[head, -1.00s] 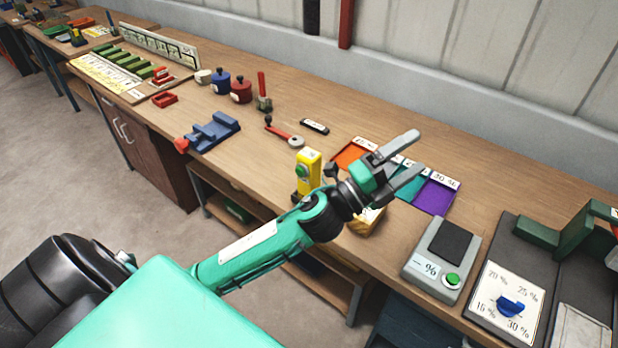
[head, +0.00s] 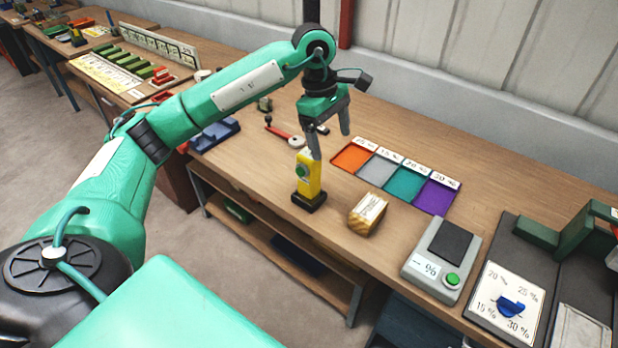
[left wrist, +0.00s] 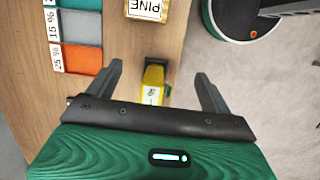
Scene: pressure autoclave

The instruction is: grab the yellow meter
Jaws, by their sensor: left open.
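The yellow meter (head: 309,176) stands upright in a black base near the front edge of the bench, with a green button on its side. In the left wrist view the meter (left wrist: 153,81) shows between the two fingers, nearer the left one, its lower part hidden by the gripper body. My left gripper (head: 330,144) points down above the meter, open and empty. In the head view one finger overlaps the meter's top; I cannot tell whether they touch. My right gripper is not in view.
A wooden block (head: 367,214) labelled PINE lies right of the meter. Behind it are coloured trays (head: 398,176) with percent labels. A grey device (head: 441,262) with a green button stands further right. A red-handled tool (head: 284,137) lies behind the meter.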

